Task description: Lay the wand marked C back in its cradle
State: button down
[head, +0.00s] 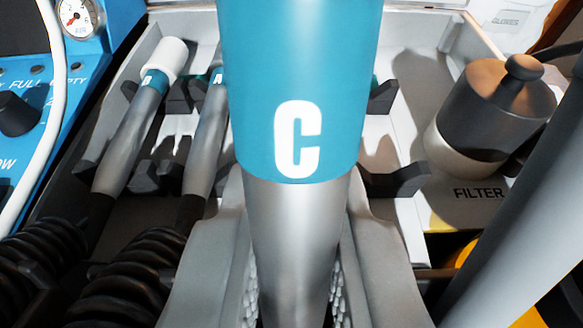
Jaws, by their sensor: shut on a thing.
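The wand marked C (296,140) is large and close in the middle of the head view, with a teal band bearing a white C and a silver shaft below. My gripper (295,290) is shut on the silver shaft, one textured finger on each side. The wand's upper end runs out of the top of the picture. Behind it is a row of dark cradles; a dark cradle prong (400,180) shows to the right of the wand. The wand hides most of the cradle area behind it.
Two other wands, one with a white tip (135,130) and one beside it (207,140), lie in cradles at left with coiled black hoses (130,275). A dark-lidded filter pot (490,110) stands at right. A blue panel (35,75) with a gauge is at far left.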

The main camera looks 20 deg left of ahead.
jog(key=shift+r, duration=0.1)
jog(key=shift+w+a+r, duration=0.15)
jog(key=shift+w+r, duration=0.25)
jog(key=shift+r, duration=0.75)
jog(key=shift+w+a+r, duration=0.2)
jog(key=shift+w+r, duration=0.25)
jog(key=shift+r, duration=0.65)
jog(key=shift+w+a+r, duration=0.15)
jog(key=shift+w+r, duration=0.25)
jog(key=shift+r, duration=0.75)
jog(key=shift+s, duration=0.1)
